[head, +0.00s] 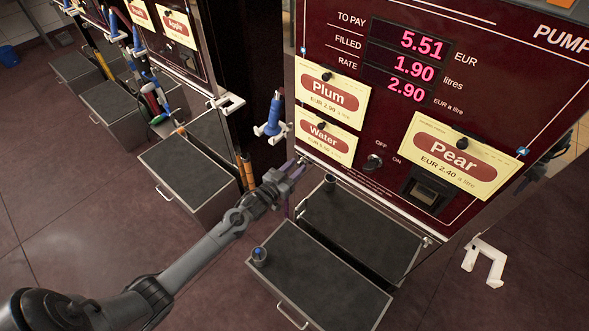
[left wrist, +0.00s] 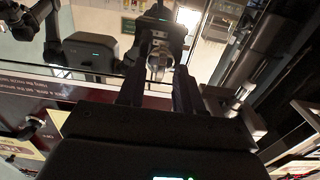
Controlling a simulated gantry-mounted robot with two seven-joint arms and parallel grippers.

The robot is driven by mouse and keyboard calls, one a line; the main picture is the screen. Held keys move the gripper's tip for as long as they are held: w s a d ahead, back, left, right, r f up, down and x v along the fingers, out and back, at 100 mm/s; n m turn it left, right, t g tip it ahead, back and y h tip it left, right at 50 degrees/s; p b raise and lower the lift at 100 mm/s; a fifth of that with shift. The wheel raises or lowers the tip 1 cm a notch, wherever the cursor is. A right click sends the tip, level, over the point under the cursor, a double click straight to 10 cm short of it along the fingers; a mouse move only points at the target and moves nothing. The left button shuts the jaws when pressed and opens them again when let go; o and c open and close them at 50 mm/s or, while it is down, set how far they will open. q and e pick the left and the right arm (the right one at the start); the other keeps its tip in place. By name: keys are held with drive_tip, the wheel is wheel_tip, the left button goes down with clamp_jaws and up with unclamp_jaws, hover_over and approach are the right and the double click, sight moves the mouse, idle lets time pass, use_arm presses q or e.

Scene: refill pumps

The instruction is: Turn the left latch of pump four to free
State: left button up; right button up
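The dark red pump panel (head: 400,60) with the 5.51 display fills the upper right of the head view; its heading reads "PUMP" with the number cut off. A small pale fitting (head: 304,161) sits at the panel's lower left corner, and another (head: 427,241) at its lower right; I cannot tell how the left one is turned. My left gripper (head: 288,174) is beside the lower left corner, its fingers apart. The left wrist view shows the fingers (left wrist: 157,88) with a small shiny thing (left wrist: 157,62) near their tips; contact is unclear. My right gripper is not in view.
A blue nozzle (head: 272,117) hangs on a white bracket just left of the panel. Two grey-topped boxes (head: 318,283) stand below, with small cups on them. An OFF/ON switch (head: 373,162) sticks out of the panel. An empty white bracket (head: 484,262) is at right.

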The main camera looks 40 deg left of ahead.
use_arm(q)
clamp_jaws()
drive_tip(key=shift+m, duration=0.4)
drive_tip(key=shift+m+p, duration=0.65)
drive_tip(key=shift+m, duration=0.25)
drive_tip(key=m+p, duration=0.1)
drive_tip(key=m, duration=0.2)
drive_tip(key=shift+d, duration=0.1)
drive_tip(key=m+p, duration=0.2)
drive_tip(key=m, duration=0.8)
drive_tip(key=shift+f+m+p, duration=0.15)
drive_tip(key=shift+m+p, duration=0.2)
drive_tip(key=shift+m, duration=0.85)
